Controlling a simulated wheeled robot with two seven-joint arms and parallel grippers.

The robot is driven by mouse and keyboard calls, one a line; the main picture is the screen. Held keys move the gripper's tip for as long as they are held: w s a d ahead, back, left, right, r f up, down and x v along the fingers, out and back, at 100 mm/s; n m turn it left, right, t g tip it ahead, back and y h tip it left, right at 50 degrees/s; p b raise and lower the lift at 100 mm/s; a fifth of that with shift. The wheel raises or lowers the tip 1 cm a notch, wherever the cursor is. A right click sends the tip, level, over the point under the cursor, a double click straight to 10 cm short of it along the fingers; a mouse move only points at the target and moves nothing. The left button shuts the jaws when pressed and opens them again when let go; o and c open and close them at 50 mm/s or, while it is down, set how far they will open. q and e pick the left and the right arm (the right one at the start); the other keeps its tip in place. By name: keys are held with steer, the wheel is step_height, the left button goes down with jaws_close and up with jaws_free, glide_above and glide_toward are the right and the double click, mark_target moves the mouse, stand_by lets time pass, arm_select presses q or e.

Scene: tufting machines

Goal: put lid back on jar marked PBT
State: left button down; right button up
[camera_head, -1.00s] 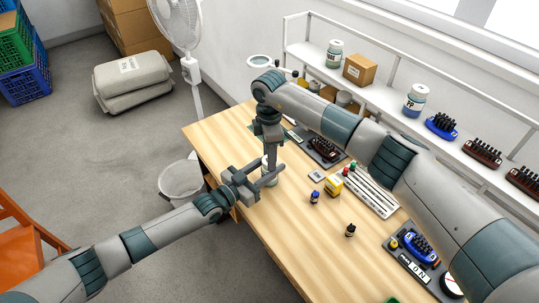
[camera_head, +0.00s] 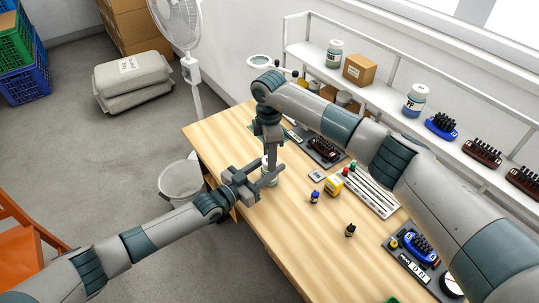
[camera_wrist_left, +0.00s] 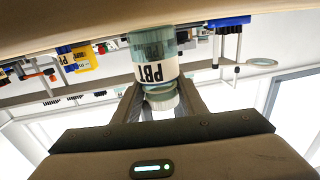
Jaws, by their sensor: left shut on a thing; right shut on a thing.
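The clear jar marked PBT (camera_wrist_left: 155,70) appears upside down in the left wrist view, between the two fingers of my left gripper (camera_wrist_left: 163,92). In the head view the jar (camera_head: 269,177) stands near the left end of the table, largely hidden by the grippers. My left gripper (camera_head: 266,182) is shut around it from the left. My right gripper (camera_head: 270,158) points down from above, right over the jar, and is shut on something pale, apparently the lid. The fingers hide most of it, so I cannot tell whether it touches the jar's rim.
A white bin (camera_head: 181,180) stands on the floor by the table's left edge. A shelf (camera_head: 385,108) with jars runs along the wall.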

steer(key=shift+o, duration=0.2)
steer(key=shift+s+d+f, duration=0.15)
steer(key=shift+d+f, duration=0.05)
steer(key=shift+f, duration=0.35)
steer(key=shift+s+d+f, duration=0.1)
steer(key=shift+d+f, duration=0.1)
steer(key=shift+f, duration=0.35)
steer(key=shift+s+a+r, duration=0.1)
steer(key=shift+a+r, duration=0.1)
steer(key=shift+c, duration=0.2)
stand_by(1.4)
steer(key=shift+o, duration=0.2)
steer(key=shift+s+d+f, duration=0.1)
steer(key=shift+d+f, duration=0.05)
steer(key=shift+f, duration=0.35)
stand_by(0.8)
steer(key=o, duration=0.6)
steer(key=shift+o, duration=0.3)
steer(key=shift+a+r, duration=0.2)
steer(key=shift+r, duration=0.45)
steer(key=shift+a+r, duration=0.15)
steer(key=shift+r, duration=0.45)
steer(key=shift+w+d+r, duration=0.1)
steer(key=shift+w+r, duration=0.1)
steer(key=shift+r, duration=0.3)
steer(key=shift+s+r, duration=0.1)
steer(key=shift+r, duration=0.25)
